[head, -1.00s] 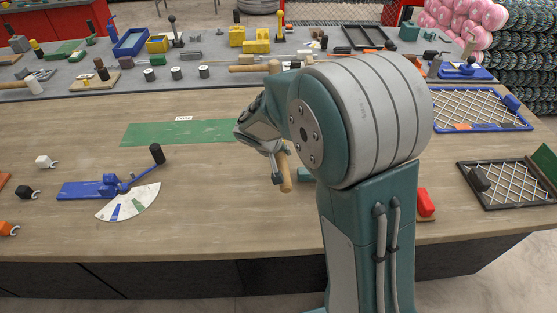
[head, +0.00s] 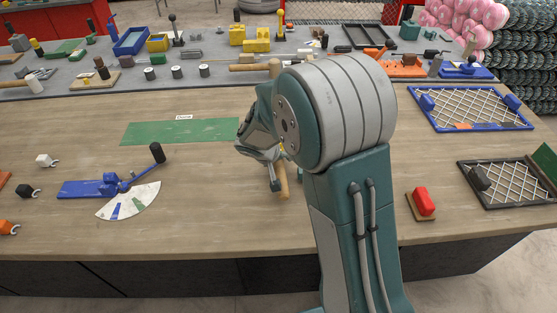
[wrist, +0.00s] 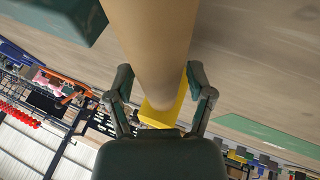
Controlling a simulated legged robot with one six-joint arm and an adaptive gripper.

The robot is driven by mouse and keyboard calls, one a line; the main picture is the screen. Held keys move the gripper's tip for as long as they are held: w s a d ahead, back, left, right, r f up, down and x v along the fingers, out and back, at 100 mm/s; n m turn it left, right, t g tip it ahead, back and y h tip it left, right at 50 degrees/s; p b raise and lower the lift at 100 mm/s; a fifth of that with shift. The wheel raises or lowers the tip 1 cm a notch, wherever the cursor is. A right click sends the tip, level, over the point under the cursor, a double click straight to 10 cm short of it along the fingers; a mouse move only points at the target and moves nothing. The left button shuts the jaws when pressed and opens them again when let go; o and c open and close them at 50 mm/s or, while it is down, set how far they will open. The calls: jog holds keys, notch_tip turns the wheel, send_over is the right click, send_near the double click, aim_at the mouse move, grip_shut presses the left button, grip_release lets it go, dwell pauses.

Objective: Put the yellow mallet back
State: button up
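The yellow mallet has a light wooden handle and a yellow head. In the wrist view its handle (wrist: 155,40) runs between my two fingers, with the yellow head (wrist: 165,112) close to the gripper body. My gripper (wrist: 160,82) is closed around the handle. In the head view, my gripper (head: 270,160) is over the middle of the wooden table, and the handle's end (head: 283,183) points down towards the front. My arm hides most of the mallet there. I cannot tell how high it is above the table.
A green mat (head: 165,132) lies left of my gripper. A blue lever device (head: 105,187) with a white dial stands front left. A red button (head: 424,203) is front right. Framed wire meshes (head: 470,107) lie at right. Another wooden-handled mallet (head: 248,68) lies on the crowded grey back strip (head: 120,84).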

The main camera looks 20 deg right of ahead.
jog(key=w+v, duration=0.1)
jog(key=v, duration=0.9)
jog(key=s+d+r+y, duration=0.1)
jog(key=s+r, duration=0.3)
jog(key=s, duration=0.4)
jog(key=s+d+r+t+y, duration=0.1)
jog(key=s+r+y, duration=0.1)
jog(key=s, duration=0.6)
jog(key=s+d+r+y, duration=0.1)
jog(key=s+d+r, duration=0.1)
jog(key=s+r, duration=0.3)
jog(key=s, duration=0.4)
jog(key=shift+r+n+t+y, duration=0.3)
jog(key=shift+r+y, duration=0.1)
jog(key=shift+w+d, duration=0.1)
